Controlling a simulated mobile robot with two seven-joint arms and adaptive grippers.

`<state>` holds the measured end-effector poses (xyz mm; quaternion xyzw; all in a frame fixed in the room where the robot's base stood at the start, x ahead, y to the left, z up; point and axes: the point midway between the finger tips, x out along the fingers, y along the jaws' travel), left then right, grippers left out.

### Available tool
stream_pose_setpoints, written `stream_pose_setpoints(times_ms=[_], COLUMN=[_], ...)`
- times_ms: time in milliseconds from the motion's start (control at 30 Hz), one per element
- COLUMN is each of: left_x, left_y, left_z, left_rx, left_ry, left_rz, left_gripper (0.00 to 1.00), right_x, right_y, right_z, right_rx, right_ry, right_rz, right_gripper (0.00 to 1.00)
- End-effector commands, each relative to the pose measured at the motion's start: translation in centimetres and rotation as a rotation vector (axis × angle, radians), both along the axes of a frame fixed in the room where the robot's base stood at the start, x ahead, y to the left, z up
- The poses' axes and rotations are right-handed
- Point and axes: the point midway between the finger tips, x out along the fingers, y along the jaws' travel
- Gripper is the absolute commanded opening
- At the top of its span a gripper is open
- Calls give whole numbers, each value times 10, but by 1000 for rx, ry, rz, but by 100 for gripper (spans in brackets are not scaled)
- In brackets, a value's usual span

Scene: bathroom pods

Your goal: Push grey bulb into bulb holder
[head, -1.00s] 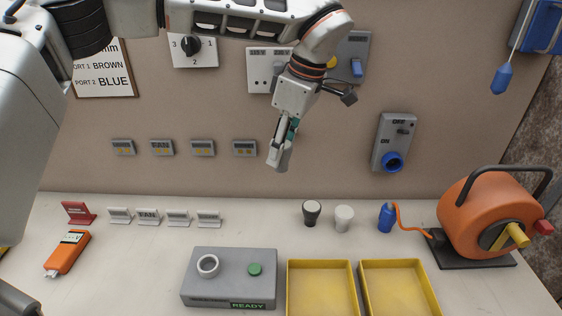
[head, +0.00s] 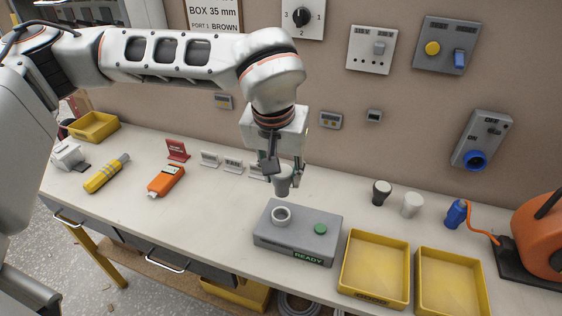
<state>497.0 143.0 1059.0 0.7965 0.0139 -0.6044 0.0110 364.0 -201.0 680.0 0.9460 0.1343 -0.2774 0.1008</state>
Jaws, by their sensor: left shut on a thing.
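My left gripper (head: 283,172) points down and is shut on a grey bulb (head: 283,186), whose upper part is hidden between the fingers. The bulb hangs roughly upright above a grey box (head: 262,236) on the counter. A pale round ring socket (head: 281,214), which looks like the bulb holder, stands on the box's left half. The bulb's lower end shows just above and behind the ring in the picture; I cannot tell the exact gap. The box also has a green button (head: 320,229) and a READY display (head: 309,258). My right gripper is not in view.
Two yellow trays (head: 374,297) lie at the front right. An orange tester (head: 166,181) and small signs (head: 210,158) stand left. The wall with switches is close behind.

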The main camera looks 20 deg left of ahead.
Motion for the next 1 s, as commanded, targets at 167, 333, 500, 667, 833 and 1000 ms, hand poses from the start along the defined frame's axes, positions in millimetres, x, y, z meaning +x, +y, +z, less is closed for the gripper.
stream_pose_setpoints(times_ms=[167,333,500,667,833,1000], left_x=[-1,-1,-1,-2,-2,-2], left_y=[-1,0,0,-1,0,0], left_z=[0,0,1,-6,-19,-35], left_rx=[1,0,0,0,0,0], left_ry=[0,0,-1,0,1,1], left_rz=[-29,-27,-26,-25,-24,-25], left_gripper=[11,11,11,11,11,11], right_x=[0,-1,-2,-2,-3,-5], right_y=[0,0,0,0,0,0], right_z=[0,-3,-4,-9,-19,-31], right_rx=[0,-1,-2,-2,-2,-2], right_ry=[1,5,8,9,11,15], right_rz=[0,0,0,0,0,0], right_gripper=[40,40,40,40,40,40])
